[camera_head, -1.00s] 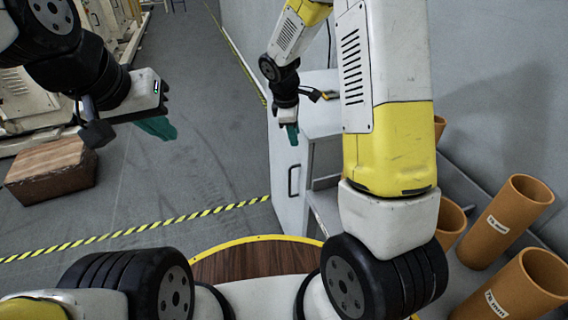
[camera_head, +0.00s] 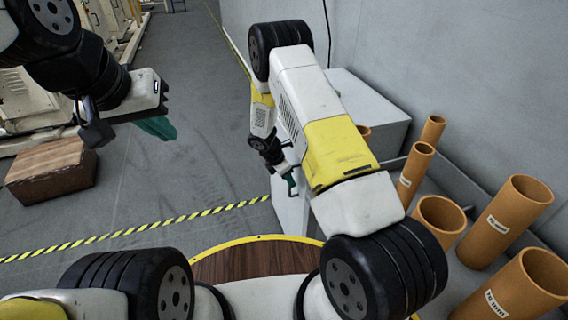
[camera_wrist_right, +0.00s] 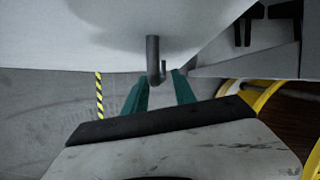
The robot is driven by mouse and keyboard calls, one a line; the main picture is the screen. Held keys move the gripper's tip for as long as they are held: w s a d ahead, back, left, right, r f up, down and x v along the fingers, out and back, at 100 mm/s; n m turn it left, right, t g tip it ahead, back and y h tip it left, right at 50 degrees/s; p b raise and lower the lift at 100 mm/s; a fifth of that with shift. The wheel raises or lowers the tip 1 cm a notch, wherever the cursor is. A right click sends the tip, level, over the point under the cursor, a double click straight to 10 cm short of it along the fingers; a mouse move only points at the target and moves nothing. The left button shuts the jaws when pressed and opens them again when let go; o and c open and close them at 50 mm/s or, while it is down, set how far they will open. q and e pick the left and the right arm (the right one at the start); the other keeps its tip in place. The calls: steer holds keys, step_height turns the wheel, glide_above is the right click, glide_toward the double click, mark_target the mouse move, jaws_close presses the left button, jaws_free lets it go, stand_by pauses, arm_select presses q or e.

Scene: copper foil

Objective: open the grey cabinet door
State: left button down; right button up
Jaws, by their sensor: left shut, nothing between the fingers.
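The grey cabinet (camera_head: 372,92) stands right of centre in the head view, partly behind my right arm. Its pale door (camera_head: 287,218) faces left; I cannot tell there whether it is ajar. My right gripper (camera_head: 291,184) is at the door in the head view and hides the handle. In the right wrist view, the door (camera_wrist_right: 120,38) fills the top and its dark bar handle (camera_wrist_right: 153,60) sticks out towards the gripper. The teal fingers of my right gripper (camera_wrist_right: 160,84) are apart, one on each side of the handle's end. My left gripper (camera_head: 158,128) is shut and empty, far from the cabinet.
Several orange tubes (camera_head: 513,215) stand to the right of the cabinet. A brown wooden box (camera_head: 52,172) lies on the floor at left. Yellow-black tape (camera_head: 150,230) crosses the floor. The floor left of the door is clear.

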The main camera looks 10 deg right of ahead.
steer(key=shift+x, duration=1.15)
steer(key=shift+c, duration=0.2)
jaws_close()
stand_by(0.4)
